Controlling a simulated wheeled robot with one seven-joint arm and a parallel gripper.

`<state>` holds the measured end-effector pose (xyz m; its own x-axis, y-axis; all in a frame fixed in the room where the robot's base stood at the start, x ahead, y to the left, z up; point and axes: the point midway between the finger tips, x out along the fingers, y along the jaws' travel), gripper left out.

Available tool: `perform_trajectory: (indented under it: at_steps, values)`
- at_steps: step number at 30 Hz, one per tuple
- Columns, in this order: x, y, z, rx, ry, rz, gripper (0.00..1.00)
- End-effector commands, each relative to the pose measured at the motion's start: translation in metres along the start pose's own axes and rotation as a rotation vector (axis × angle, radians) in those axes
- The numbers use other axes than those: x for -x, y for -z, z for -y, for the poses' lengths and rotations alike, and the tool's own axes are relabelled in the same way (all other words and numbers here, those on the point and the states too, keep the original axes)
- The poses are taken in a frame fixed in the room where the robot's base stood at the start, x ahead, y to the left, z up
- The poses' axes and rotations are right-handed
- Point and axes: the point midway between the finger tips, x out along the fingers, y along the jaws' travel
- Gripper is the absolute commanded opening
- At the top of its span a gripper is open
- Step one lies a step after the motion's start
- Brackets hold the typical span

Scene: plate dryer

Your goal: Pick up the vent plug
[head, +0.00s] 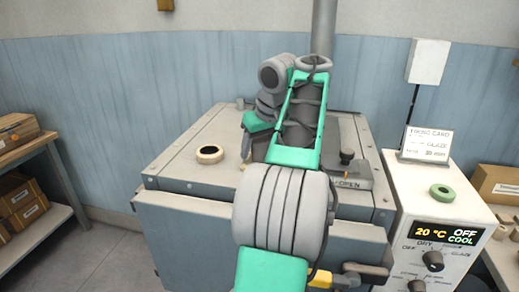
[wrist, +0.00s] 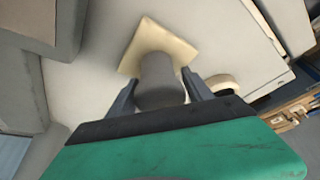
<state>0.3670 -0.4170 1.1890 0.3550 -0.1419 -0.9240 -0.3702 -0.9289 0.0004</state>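The vent plug appears to be a grey cylinder (wrist: 160,82) on a cream square piece (wrist: 150,42) in the wrist view. Its near end is between the two fingers of my gripper (wrist: 160,90), one finger on each side. The fingers lie very close to its sides; I cannot tell whether they press on it. In the head view my gripper (head: 245,148) points down at the top of the grey kiln-like box (head: 190,178). My own arm hides the plug there.
A cream ring (head: 210,153) lies on the box top, left of my gripper. A dark knob (head: 346,157) stands on the right of the top, by the "OPEN" label. A control unit (head: 430,215) with a green ring (head: 441,191) stands to the right. Shelves (head: 30,185) are at the left.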

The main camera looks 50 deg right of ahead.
Motion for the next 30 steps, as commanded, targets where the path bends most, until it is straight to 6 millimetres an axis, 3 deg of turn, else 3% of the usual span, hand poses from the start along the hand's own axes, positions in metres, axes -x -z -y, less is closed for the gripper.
perform_trajectory:
  at_steps: [19,30]
  values:
    - [-0.0002,0.0,0.0004,0.001,0.001,0.0,0.05]
    - [0.0078,0.0034,0.0003,0.001,0.0,-0.001,0.04]
